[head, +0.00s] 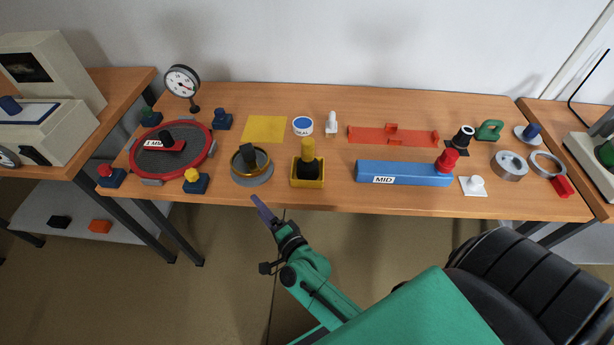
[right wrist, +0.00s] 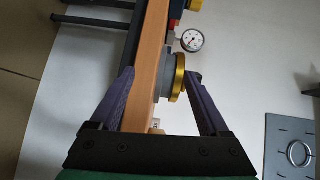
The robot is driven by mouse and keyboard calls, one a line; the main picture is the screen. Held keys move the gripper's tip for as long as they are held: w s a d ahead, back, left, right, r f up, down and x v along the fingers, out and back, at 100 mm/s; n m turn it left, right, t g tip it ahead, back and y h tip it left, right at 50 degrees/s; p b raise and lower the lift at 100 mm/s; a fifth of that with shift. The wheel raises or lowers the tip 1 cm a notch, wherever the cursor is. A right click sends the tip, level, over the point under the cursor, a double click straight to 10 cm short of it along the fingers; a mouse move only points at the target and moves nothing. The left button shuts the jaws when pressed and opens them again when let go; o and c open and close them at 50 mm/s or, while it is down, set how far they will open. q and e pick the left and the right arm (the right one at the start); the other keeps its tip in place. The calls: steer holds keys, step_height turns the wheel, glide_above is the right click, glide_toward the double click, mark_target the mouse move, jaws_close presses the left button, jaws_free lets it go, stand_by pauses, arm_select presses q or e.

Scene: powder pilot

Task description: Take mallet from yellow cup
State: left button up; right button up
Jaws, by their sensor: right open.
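The yellow cup (head: 308,183) is a square yellow holder with a dark inside, near the table's front edge. My right gripper (head: 264,212) is open and empty, in front of the table edge, left of and nearer than the cup. In the right wrist view its two purple fingers (right wrist: 161,75) are spread apart. Neither cup nor mallet can be made out there. My left gripper is not in view.
A brass-ringed grey bowl (head: 251,172) stands left of the cup; its gold ring (right wrist: 179,78) shows between the fingers in the right wrist view. A blue MID block (head: 400,173) lies right of the cup. A yellow sheet (head: 265,129) lies behind, left.

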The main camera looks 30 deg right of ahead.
step_height(320, 180, up, 7)
steer(key=w+d+m+t+h, duration=0.1)
steer(key=m+t+h, duration=0.2)
steer(key=m, duration=0.3)
steer(key=m+g+h+b, duration=0.1)
steer(key=m+g+h, duration=0.6)
steer(key=m+h, duration=1.15)
glide_toward(310, 147)
steer(key=m+y, duration=0.5)
steer(key=y, duration=0.1)
steer(key=p+x, duration=0.1)
steer(key=x, duration=0.8)
steer(key=p+x, duration=0.1)
steer(key=x, duration=0.3)
steer(key=shift+d+f+p, duration=0.3)
steer(key=shift+d+f, duration=0.1)
steer(key=shift+d, duration=0.15)
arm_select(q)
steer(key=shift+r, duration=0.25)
arm_select(e)
steer(key=shift+s+a+r, duration=0.1)
jaws_close()
